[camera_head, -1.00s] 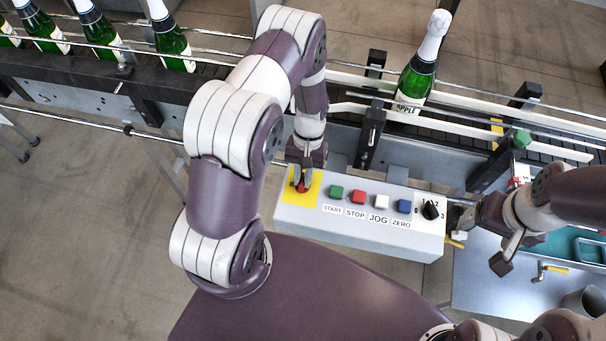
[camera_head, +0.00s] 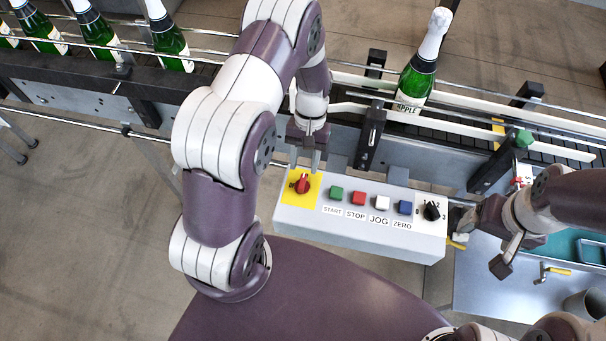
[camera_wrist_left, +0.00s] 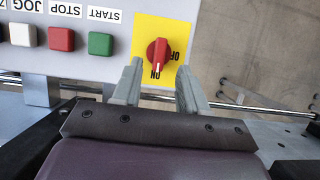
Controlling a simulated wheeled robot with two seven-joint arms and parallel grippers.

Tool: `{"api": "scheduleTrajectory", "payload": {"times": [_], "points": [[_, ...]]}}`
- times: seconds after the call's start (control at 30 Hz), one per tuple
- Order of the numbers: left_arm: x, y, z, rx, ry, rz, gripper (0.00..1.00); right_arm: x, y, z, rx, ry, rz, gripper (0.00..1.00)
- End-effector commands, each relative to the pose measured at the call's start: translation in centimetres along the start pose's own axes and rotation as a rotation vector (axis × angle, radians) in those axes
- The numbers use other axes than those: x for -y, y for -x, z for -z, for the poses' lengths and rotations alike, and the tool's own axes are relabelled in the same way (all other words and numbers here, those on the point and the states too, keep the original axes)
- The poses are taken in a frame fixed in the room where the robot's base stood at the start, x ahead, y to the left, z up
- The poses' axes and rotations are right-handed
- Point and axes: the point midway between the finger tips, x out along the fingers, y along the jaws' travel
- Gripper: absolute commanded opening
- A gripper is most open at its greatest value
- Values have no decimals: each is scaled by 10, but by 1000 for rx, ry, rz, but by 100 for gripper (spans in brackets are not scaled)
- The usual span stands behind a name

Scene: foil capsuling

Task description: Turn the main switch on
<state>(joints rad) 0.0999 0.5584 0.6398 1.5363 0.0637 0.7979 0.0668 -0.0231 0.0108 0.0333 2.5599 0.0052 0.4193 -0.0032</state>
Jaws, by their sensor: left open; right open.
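The main switch is a red rotary knob (camera_head: 302,184) on a yellow plate (camera_head: 313,198) at the left end of the control box. In the left wrist view the knob (camera_wrist_left: 158,53) has its white mark at the ON label; OFF is to its right. My left gripper (camera_head: 305,163) is open and empty, just behind the knob and apart from it. In the left wrist view its two fingers (camera_wrist_left: 160,80) are spread, with the knob beyond their tips. My right gripper (camera_head: 480,250) is open and empty, to the right of the box.
The control box (camera_head: 350,230) also carries green, red, white and blue buttons and a black selector (camera_head: 431,210). A conveyor with rails runs behind it, with a green bottle (camera_head: 415,80) on it and several more at the left. A metal table (camera_head: 495,290) stands at the right.

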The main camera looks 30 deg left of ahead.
Motion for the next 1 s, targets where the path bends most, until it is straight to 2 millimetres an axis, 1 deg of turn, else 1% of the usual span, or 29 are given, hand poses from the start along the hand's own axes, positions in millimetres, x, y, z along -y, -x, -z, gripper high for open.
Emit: {"api": "scheduleTrajectory", "payload": {"times": [0.03,0.1,0.17,0.2,0.23,0.3,0.4,0.87,0.93,0.97,1.0], "points": [[0,11,3,-6,0,-1,43,0,-7,-1,0,0,0,79],[0,30,3,-5,0,-1,43,0,-11,-1,0,0,0,79],[0,44,2,-5,0,-1,43,0,-14,-2,0,0,0,79],[0,57,-1,-1,0,-1,43,0,-6,-1,1,0,0,79],[0,66,-3,1,0,0,43,0,4,0,1,0,0,79],[0,72,-3,3,0,0,43,0,10,1,-1,0,0,79],[0,75,-1,2,0,0,43,0,11,2,0,0,0,79],[0,73,0,1,-1,0,43,0,10,1,0,0,0,79],[0,73,3,-12,-5,-1,43,0,10,1,0,0,0,79],[0,72,6,-32,-11,-1,43,0,10,1,0,0,0,79],[1,63,2,-40,-20,2,43,0,10,1,0,0,0,79]]}}
